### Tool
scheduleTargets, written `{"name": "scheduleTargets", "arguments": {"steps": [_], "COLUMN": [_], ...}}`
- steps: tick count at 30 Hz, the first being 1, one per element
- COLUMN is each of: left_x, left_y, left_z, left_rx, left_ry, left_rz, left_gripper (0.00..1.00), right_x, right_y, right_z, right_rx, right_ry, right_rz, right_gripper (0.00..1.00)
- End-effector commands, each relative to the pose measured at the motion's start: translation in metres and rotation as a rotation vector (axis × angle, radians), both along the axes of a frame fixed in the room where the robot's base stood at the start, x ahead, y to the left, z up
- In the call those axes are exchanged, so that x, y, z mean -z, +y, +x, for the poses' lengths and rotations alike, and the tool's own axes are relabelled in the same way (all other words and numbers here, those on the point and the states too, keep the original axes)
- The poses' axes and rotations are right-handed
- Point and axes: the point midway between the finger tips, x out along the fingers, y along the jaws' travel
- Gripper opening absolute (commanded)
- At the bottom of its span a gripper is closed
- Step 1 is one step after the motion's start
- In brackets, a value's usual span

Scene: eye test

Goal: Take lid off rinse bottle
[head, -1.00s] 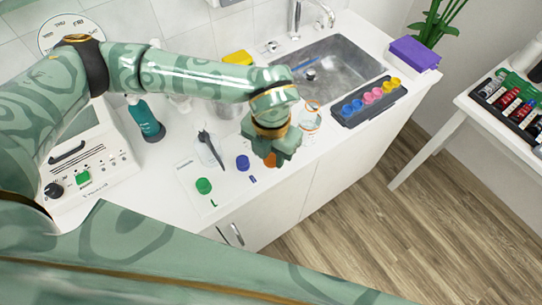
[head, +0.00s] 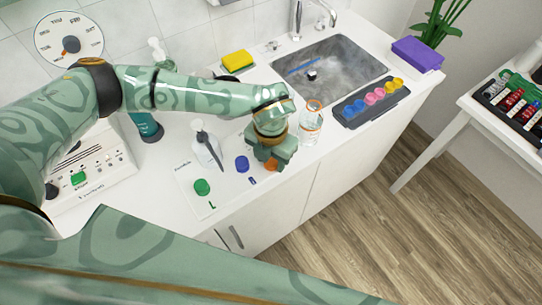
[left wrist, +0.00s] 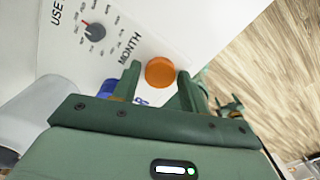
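My left gripper (head: 268,157) points down over the counter's front part. The left wrist view shows its fingers (left wrist: 157,88) open, with a round orange cap (left wrist: 160,72) between and beyond them. Whether the fingers touch the cap is unclear. A small green shape (left wrist: 230,106) at right may be my right gripper.
A green cap (head: 201,187) and a blue cap (head: 242,164) lie left of the gripper. A dark tray (head: 370,104) of coloured cups lies at right, before the sink (head: 338,65). A yellow sponge (head: 237,61) and a teal bottle (head: 147,127) stand behind.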

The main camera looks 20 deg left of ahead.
Motion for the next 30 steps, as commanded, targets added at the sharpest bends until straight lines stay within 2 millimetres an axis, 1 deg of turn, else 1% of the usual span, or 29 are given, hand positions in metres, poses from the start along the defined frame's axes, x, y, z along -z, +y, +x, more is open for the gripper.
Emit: {"name": "scheduleTargets", "arguments": {"steps": [8, 11, 14, 21, 24, 27, 30], "left_x": [0.0, -0.005, -0.02, -0.077, -0.098, -0.112, -0.12], "left_y": [0.0, 0.0, 0.0, 0.0, 0.0, 0.0, 0.0], "left_z": [-0.001, 0.0, 0.001, 0.001, 0.001, 0.0, 0.0], "left_rx": [0.0, 0.001, 0.0, 0.001, 0.001, 0.001, 0.0], "left_ry": [0.001, 0.0, -0.002, -0.005, -0.004, -0.002, 0.0], "left_rz": [0.0, 0.0, 0.0, -0.001, -0.001, 0.0, 0.0], "left_gripper": [0.53, 0.53, 0.53, 0.53, 0.53, 0.53, 0.53], "right_x": [0.0, -0.002, -0.005, -0.015, -0.017, -0.018, -0.019], "right_y": [0.0, 0.0, 0.0, 0.0, 0.0, 0.0, 0.0], "right_z": [0.0, 0.0, 0.001, 0.003, 0.004, 0.004, 0.004], "right_rx": [0.0, 0.0, 0.0, 0.0, 0.0, 0.0, 0.0], "right_ry": [0.0, -0.001, -0.003, -0.008, -0.009, -0.009, -0.009], "right_rz": [0.0, 0.0, 0.0, 0.001, 0.001, 0.0, 0.0], "right_gripper": [0.77, 0.77, 0.77, 0.77, 0.77, 0.77, 0.77]}}
